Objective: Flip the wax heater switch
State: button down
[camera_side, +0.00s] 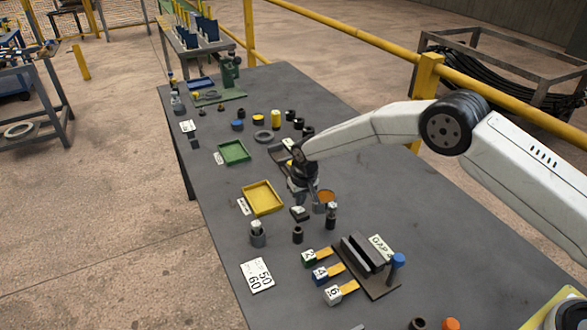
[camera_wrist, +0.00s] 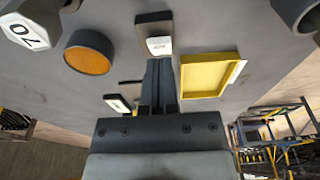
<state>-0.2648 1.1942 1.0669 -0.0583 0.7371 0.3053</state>
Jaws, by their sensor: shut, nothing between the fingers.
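The wax heater switch is a small black box with a white rocker (camera_side: 299,212), beside the wax pot with its orange fill (camera_side: 325,197). In the wrist view the switch's white face (camera_wrist: 159,46) lies just beyond my fingertips, with small lettering too blurred to read surely. The wax pot (camera_wrist: 88,60) is to its left there. My gripper (camera_side: 304,196) is low over the table, behind the switch in the side view. In the wrist view my gripper (camera_wrist: 159,66) is shut and empty, its tips close to the switch; contact cannot be told.
A yellow tray (camera_side: 262,198) and a green tray (camera_side: 234,152) lie left of my gripper. A small dark cylinder (camera_side: 297,235) and a bottle (camera_side: 331,216) stand near the switch. A gauge stand (camera_side: 370,265) with numbered blocks is in front.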

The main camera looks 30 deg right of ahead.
aim_at(301, 209)
jog(key=shift+f, duration=0.9)
dwell(0.9)
jog(key=shift+r, duration=3.5)
